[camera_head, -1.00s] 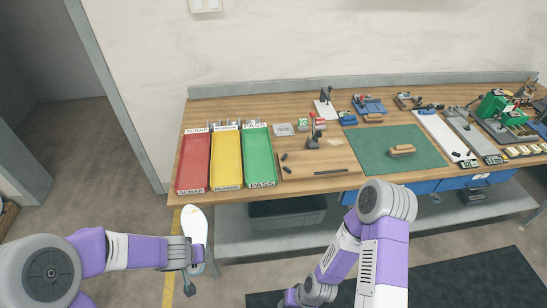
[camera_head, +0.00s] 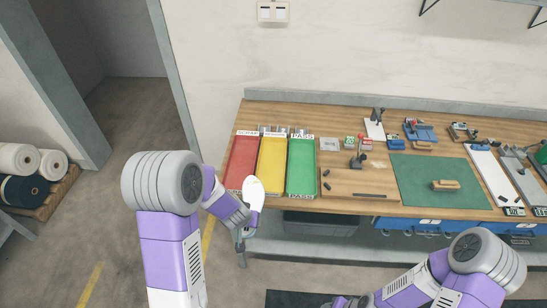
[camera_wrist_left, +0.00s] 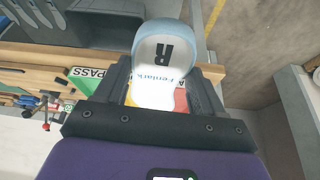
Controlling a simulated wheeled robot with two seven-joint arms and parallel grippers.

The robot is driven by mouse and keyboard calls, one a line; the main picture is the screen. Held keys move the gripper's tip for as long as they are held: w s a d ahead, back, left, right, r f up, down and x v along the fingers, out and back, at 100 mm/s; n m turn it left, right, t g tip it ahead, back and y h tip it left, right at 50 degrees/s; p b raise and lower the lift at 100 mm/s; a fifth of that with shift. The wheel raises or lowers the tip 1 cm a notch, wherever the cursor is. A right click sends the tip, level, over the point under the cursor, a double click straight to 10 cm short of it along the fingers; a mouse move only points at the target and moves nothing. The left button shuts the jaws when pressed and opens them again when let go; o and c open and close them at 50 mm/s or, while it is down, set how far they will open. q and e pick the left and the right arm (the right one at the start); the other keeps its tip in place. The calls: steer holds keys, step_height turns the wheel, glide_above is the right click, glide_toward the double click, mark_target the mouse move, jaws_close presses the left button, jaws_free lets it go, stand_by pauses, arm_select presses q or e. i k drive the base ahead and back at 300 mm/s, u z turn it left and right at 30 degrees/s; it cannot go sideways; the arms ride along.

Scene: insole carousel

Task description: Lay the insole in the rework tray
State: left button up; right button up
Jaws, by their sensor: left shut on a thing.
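My left gripper (camera_head: 246,222) is shut on the white insole (camera_head: 254,190) and holds it upright in front of the bench's front edge. In the left wrist view the insole (camera_wrist_left: 165,50), marked with a black R and blue lettering, stands between the fingers (camera_wrist_left: 162,85). The yellow tray (camera_head: 271,165), the middle of three, is the rework tray; its label is too small to read surely. It looks empty, and the insole overlaps its near end in the head view. My right arm is at lower right; its gripper is out of frame.
The red scrap tray (camera_head: 241,160) lies left of the yellow one, the green pass tray (camera_head: 300,168) right of it. A wooden board (camera_head: 358,182) with a small fixture and a green mat (camera_head: 440,183) lie farther right. A doorway opens at left.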

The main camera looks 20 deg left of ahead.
mark_target(272, 166)
steer(key=i, duration=0.9)
